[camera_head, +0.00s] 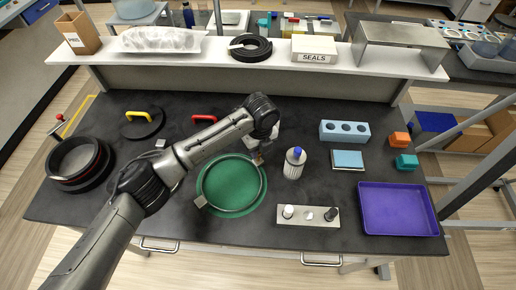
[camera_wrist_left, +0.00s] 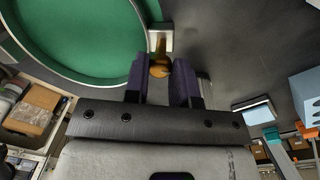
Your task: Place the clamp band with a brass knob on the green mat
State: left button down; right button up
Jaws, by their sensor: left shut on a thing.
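Whether the band touches the mat I cannot tell. My left gripper (camera_head: 257,152) is at the band's back-right side, shut on the brass knob (camera_wrist_left: 158,66). In the left wrist view the knob sits between the dark fingers of the gripper (camera_wrist_left: 158,74), beside the band's metal block (camera_wrist_left: 160,38). My right gripper is not in view.
A white bottle with a blue cap (camera_head: 294,164) stands just right of the mat. A block with small knobs (camera_head: 308,224), a purple tray (camera_head: 398,210) and a blue holder (camera_head: 344,132) lie further right. Dark rings (camera_head: 80,165) stand at left. A shelf (camera_head: 200,50) runs along the back.

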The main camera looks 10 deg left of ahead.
pick_arm(q)
jog(key=c, duration=0.9)
grip_release()
jog(key=shift+c, duration=0.2)
notch_tip(320, 180, up, 12)
jog(key=p, duration=0.1)
jog(key=shift+w+d, duration=0.2)
jog(key=shift+d, duration=0.05)
